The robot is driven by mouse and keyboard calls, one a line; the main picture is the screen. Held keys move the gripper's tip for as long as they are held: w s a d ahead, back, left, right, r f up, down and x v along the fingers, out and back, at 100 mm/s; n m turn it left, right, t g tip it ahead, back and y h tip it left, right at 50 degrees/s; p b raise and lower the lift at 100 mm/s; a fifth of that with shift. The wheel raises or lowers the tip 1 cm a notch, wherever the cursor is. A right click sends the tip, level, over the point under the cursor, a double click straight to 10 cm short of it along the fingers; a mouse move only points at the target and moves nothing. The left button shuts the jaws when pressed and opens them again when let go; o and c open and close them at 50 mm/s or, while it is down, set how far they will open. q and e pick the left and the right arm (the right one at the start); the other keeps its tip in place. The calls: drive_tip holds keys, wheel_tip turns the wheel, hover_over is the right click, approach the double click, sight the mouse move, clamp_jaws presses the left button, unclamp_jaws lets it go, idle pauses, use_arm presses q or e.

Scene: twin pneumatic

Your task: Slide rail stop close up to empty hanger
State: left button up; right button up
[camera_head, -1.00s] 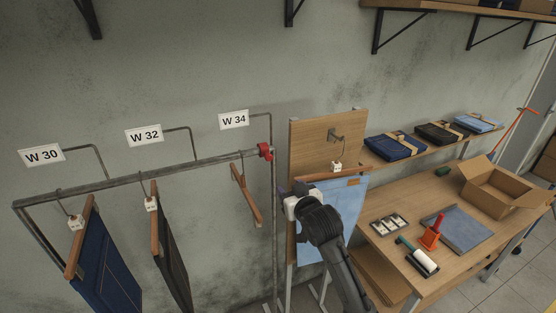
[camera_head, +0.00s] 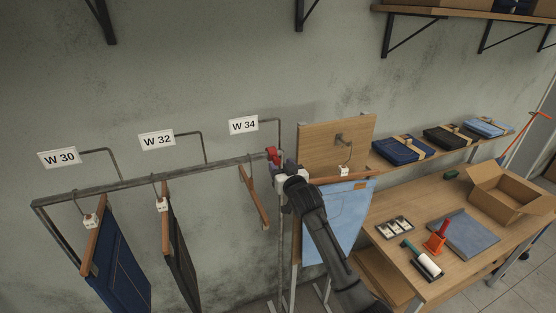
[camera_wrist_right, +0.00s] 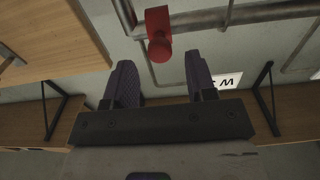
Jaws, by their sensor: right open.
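The red rail stop (camera_head: 272,155) sits near the right end of the grey metal rail (camera_head: 140,181). It also shows in the right wrist view (camera_wrist_right: 158,34), just beyond and between the fingertips. The empty wooden hanger (camera_head: 254,197) hangs from the rail just left of the stop, under the W 34 sign (camera_head: 243,125). My right gripper (camera_head: 279,168) is open and empty, close to the stop. In the right wrist view its two dark fingers (camera_wrist_right: 161,72) are apart, with nothing between them. My left gripper is not in view.
Two hangers with dark trousers (camera_head: 117,265) hang further left on the rail. A wooden board (camera_head: 318,147) with light blue jeans (camera_head: 345,205) stands right of the rail end. A workbench (camera_head: 390,265) holds a cardboard box (camera_head: 505,195) and tools.

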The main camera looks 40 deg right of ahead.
sight(276, 160)
drive_tip(key=shift+p+x, duration=0.3)
drive_tip(key=shift+x, duration=1.15)
clamp_jaws()
